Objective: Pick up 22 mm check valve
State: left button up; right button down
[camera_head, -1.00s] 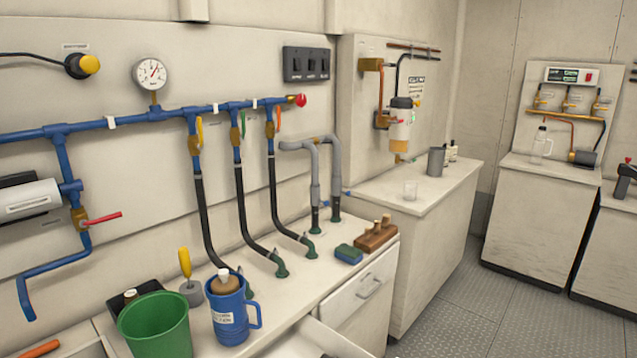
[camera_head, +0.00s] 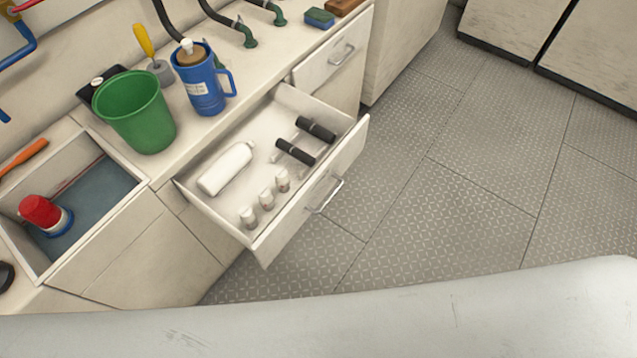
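I cannot make out a part that is clearly the 22 mm check valve. Two black-handled tools (camera_head: 296,152) and a white bottle (camera_head: 226,168) lie in the same drawer. A red-topped part with a blue and white base (camera_head: 46,215) stands in an open bin at the left. Neither of my grippers is in view.
On the counter stand a green bucket (camera_head: 135,112), a blue jug (camera_head: 203,85) and a yellow-handled tool (camera_head: 147,45). A closed drawer (camera_head: 334,52) is beside the open one. The open drawer sticks out over the metal floor (camera_head: 430,190), which is clear to the right.

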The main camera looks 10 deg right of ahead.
aim_at(248, 216)
jog(key=u, duration=2.5)
jog(key=l+z, duration=0.45)
jog(key=k+l+z, duration=0.1)
jog(key=l+z, duration=0.2)
jog(key=z, duration=0.2)
jog(key=l+z, duration=0.45)
jog(key=i+j, duration=0.05)
jog(key=j, duration=0.05)
